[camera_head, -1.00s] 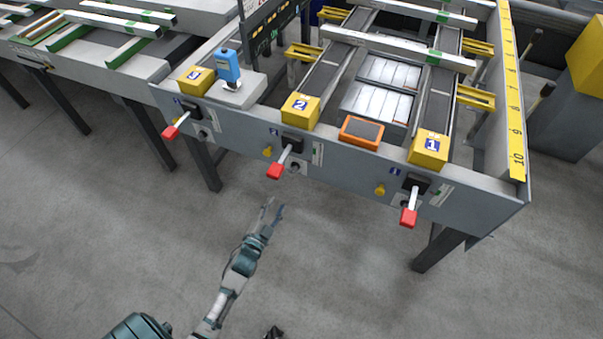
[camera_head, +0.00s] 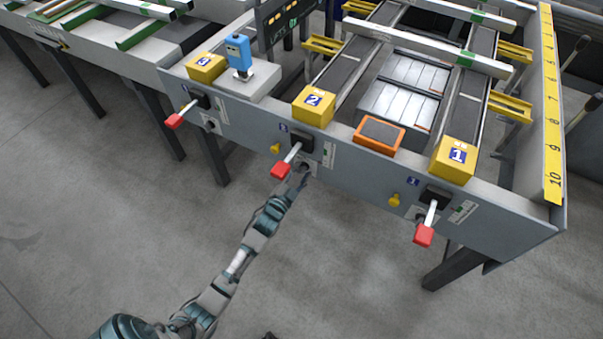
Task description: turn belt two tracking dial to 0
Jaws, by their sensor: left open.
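The belt two station has a yellow block marked 2 (camera_head: 314,106) on top of the table's front panel. Below it a lever with a red handle (camera_head: 281,170) sticks out from a black mount. A small dark round dial (camera_head: 306,168) sits on a pale plate just under that mount; its pointer and scale are too small to read. My left gripper (camera_head: 297,181) reaches up from below, its open fingertips close to the dial and partly over its plate. I cannot tell whether they touch it. My right gripper is not in view.
Similar red-handled levers stand at station 3 (camera_head: 174,121) on the left and station 1 (camera_head: 424,235) on the right. A yellow knob (camera_head: 276,148) is left of the belt two lever. An orange-framed device (camera_head: 379,135) lies on the table edge. Floor below the panel is clear.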

